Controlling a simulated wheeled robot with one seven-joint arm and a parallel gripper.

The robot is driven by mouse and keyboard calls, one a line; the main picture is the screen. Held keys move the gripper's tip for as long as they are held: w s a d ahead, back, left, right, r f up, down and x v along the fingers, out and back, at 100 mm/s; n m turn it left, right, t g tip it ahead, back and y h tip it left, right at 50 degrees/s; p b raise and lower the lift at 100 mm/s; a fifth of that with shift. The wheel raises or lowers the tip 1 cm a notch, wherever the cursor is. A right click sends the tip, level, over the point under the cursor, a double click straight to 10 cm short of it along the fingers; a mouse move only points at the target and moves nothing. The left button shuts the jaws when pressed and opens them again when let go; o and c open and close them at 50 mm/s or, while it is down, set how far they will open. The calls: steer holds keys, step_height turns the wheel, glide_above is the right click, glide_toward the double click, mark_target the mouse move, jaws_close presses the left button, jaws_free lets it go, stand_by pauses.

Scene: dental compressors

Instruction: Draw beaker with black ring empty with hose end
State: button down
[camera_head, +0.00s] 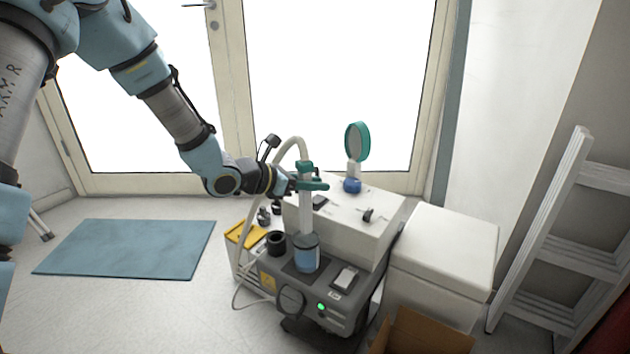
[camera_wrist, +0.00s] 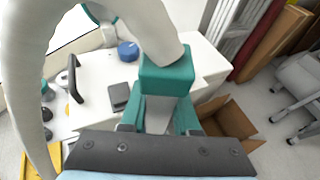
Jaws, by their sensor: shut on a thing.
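My gripper (camera_head: 313,186) is shut on the teal collar of the hose end (camera_head: 305,212). The pale hose arches up behind it, and its straight tube points down, nearly upright. In the wrist view the teal collar (camera_wrist: 166,76) sits at the fingertips, with the pale hose leaving its top. The beaker with the black ring (camera_head: 306,258) stands on the grey compressor unit below, with blue liquid inside and a dark band near its rim. The tube's lower end is at the beaker's mouth; I cannot tell how deep it reaches. The wrist view does not show the beaker.
A black cup (camera_head: 276,242) stands left of the beaker. The compressor unit (camera_head: 292,301) has a lit green light. A white housing (camera_head: 375,235) behind carries a blue-based round teal mirror (camera_head: 357,142). A white box (camera_head: 445,246) and a cardboard box (camera_head: 424,332) stand right.

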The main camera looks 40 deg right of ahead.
steer(key=shift+f+b, duration=4.05)
steer(key=shift+f, duration=1.2)
steer(key=shift+f+b, duration=0.4)
steer(key=shift+r, duration=0.1)
step_height(320, 180, up, 12)
steer(key=p, duration=0.8)
steer(key=shift+r, duration=0.2)
